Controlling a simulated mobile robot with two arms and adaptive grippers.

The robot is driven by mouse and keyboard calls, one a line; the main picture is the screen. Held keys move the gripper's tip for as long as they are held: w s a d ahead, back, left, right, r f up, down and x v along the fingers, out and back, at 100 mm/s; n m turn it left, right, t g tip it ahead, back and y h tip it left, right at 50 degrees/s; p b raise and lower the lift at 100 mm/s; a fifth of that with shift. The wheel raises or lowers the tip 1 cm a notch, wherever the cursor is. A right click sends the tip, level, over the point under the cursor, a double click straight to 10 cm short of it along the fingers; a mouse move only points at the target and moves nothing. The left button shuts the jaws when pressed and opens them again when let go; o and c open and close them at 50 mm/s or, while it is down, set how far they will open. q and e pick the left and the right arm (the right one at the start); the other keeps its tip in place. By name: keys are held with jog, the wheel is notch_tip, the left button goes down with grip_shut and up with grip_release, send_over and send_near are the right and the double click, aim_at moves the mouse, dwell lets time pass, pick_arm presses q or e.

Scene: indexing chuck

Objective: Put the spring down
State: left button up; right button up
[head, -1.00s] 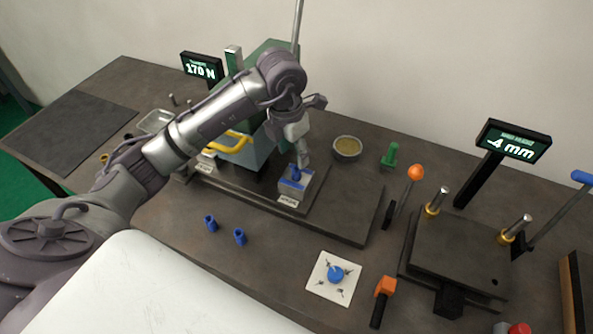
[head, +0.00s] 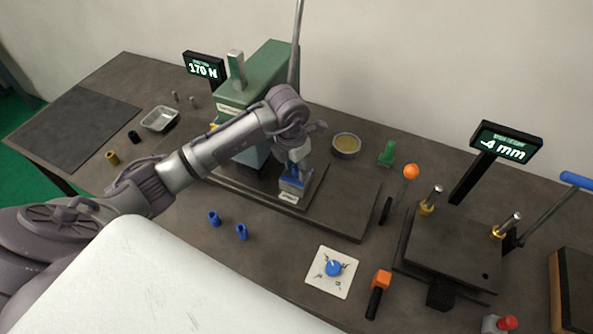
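My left gripper (head: 297,165) points down over a small metal block with a blue top (head: 291,191), which stands at the front of the green press (head: 262,75). The fingertips are right at the blue part of the block; I cannot tell whether they touch it or how far apart they are. No spring can be made out for certain; anything between the fingers is hidden or too small to see. My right gripper is not in view.
Two blue sleeves (head: 214,219) and a white card with a blue knob (head: 333,268) lie in front. A round bowl (head: 346,145) and a green peg (head: 387,154) stand behind.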

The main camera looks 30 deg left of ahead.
pick_arm(q)
grip_shut()
jog(key=shift+r, duration=0.15)
